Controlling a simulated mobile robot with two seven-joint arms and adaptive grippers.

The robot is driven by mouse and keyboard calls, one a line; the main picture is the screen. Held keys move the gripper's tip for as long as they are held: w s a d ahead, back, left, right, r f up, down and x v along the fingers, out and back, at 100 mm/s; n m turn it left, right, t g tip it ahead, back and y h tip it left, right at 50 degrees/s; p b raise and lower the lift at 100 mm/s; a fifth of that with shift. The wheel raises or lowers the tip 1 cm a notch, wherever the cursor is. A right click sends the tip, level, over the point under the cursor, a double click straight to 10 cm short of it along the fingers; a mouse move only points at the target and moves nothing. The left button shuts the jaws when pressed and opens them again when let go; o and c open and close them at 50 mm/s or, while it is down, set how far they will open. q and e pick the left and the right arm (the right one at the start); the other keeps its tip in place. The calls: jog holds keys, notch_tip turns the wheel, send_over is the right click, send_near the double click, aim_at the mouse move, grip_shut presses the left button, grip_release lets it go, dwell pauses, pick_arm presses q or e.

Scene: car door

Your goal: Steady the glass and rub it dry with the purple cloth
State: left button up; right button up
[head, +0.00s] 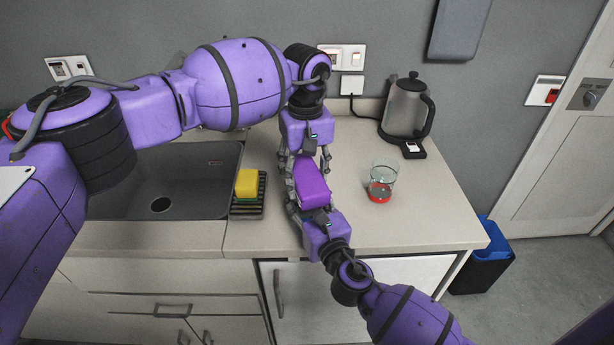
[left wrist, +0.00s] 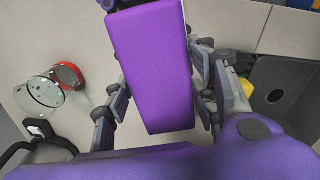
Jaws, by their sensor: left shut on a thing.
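The purple cloth (head: 313,184) looks like a thick folded block, between my two facing grippers above the counter. My left gripper (head: 307,164) comes from the wall side and is shut on the cloth, a finger along each side. The cloth also fills the middle of the left wrist view (left wrist: 157,70). My right gripper (head: 312,208) comes from the front, its fingers by the cloth's near end; its grip is partly hidden. The clear glass (head: 383,178), red at its base, stands upright on the counter, right of both grippers. It also shows in the left wrist view (left wrist: 42,96).
A kettle (head: 406,106) stands behind the glass near the wall. Left of the grippers, a yellow sponge (head: 247,183) lies on a dark rack (head: 248,210) beside the sink (head: 187,190). Counter (head: 425,218) around the glass is clear. A bin (head: 483,262) stands past the counter's right edge.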

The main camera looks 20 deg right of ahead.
aim_at(301, 164)
pick_arm(q)
jog(key=shift+w, duration=1.6)
jog(key=shift+s, duration=2.2)
jog(key=shift+w, duration=2.2)
jog(key=shift+r, duration=0.1)
jog(key=shift+r, duration=3.45)
pick_arm(e)
jog(key=o, duration=1.4)
jog(key=shift+c, duration=0.2)
